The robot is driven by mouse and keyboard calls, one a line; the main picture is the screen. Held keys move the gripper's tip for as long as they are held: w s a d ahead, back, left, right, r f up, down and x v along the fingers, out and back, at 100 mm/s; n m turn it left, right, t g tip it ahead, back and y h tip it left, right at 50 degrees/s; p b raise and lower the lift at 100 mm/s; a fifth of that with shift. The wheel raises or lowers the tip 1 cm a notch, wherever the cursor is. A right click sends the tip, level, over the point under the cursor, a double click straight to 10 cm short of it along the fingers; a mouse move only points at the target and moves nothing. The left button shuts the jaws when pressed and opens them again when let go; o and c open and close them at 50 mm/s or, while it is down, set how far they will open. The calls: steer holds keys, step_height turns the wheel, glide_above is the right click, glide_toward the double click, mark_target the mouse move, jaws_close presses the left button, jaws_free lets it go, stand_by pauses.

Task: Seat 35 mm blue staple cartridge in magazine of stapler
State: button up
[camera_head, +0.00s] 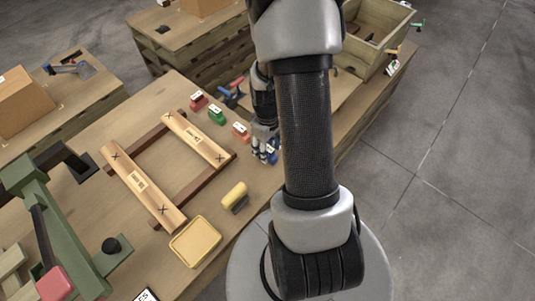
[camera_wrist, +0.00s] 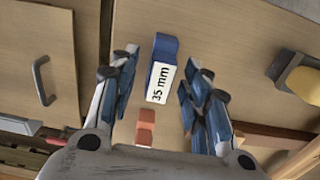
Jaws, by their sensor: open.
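The blue staple cartridge (camera_wrist: 163,50) has a white label reading "35 mm". In the wrist view it lies between the two fingers of my gripper (camera_wrist: 159,68), with a visible gap on each side. The fingers are open and do not touch it. In the head view my gripper (camera_head: 264,146) is low over the right side of the table, and the cartridge is mostly hidden there. A green machine with a lever arm (camera_head: 48,220) and red knob (camera_head: 55,284) stands at the left, possibly the stapler; its magazine is not clear.
Red (camera_head: 198,101), green (camera_head: 216,115) and orange (camera_head: 240,131) labelled blocks stand in a row beside my gripper. A wooden frame (camera_head: 192,136) lies left of them. A yellow-topped block (camera_head: 235,196) and yellow tray (camera_head: 195,241) sit nearer. Bare tabletop shows inside the frame.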

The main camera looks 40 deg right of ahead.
steer(key=shift+r, duration=0.1)
steer(key=shift+c, duration=0.5)
jaws_close()
step_height(320, 180, up, 20)
steer(key=p, duration=0.7)
